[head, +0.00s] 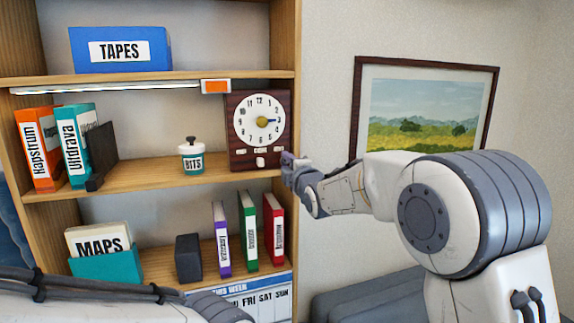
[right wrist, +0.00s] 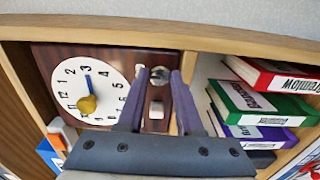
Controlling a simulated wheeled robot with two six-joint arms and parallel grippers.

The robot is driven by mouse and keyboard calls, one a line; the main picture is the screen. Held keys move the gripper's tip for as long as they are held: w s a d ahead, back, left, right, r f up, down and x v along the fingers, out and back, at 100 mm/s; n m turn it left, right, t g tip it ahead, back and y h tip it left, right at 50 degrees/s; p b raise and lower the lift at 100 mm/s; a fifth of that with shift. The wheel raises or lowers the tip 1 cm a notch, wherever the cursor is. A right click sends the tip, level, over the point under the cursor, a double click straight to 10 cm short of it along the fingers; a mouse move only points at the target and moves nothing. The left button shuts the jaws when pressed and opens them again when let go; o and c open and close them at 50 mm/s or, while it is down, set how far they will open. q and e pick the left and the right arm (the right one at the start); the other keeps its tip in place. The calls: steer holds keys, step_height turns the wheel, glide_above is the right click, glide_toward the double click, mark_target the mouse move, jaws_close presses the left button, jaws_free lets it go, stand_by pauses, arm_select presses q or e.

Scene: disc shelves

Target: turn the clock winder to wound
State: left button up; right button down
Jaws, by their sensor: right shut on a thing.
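The clock (head: 236,160) stands at the right end of the middle shelf. It has a dark wood case, a white dial (head: 246,105) and a hand pointing near 3. In the right wrist view the clock (right wrist: 45,55) appears turned on its side. My right gripper (head: 287,160) is at the case's lower right corner. In the right wrist view its fingers are closed around a small metallic knob, the winder (right wrist: 160,74). The head view hides this knob behind the gripper. A white piece (head: 260,161) sits left of it, under small labels I cannot read. My left gripper is out of view.
A BITS jar (head: 191,162) stands left of the clock. An orange-ended strip (head: 215,87) runs under the shelf above. Purple, green and red books (head: 273,230) stand below. The shelf's side post (head: 297,60) is close to my right gripper. A picture (head: 428,105) hangs right.

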steer(key=shift+f+m+b, duration=0.2)
steer(key=shift+m+b, duration=0.1)
steer(key=shift+b, duration=0.25)
steer(key=m+b, duration=0.4)
steer(key=shift+f, duration=0.1)
steer(key=m+b, duration=0.2)
steer(key=m, duration=0.1)
steer(key=shift+m+b, duration=0.3)
steer(key=m, duration=0.3)
steer(key=shift+r+m+b, duration=0.2)
steer(key=shift+m+b, duration=0.1)
steer(key=shift+b, duration=0.1)
steer(key=m, duration=0.5)
steer(key=m+p, duration=0.1)
steer(key=m, duration=0.5)
steer(key=shift+r+m, duration=0.1)
steer(key=shift+m, duration=0.3)
steer(key=m+p, duration=0.1)
steer(key=m, duration=1)
steer(key=shift+m, duration=0.4)
steer(key=shift+p, duration=0.3)
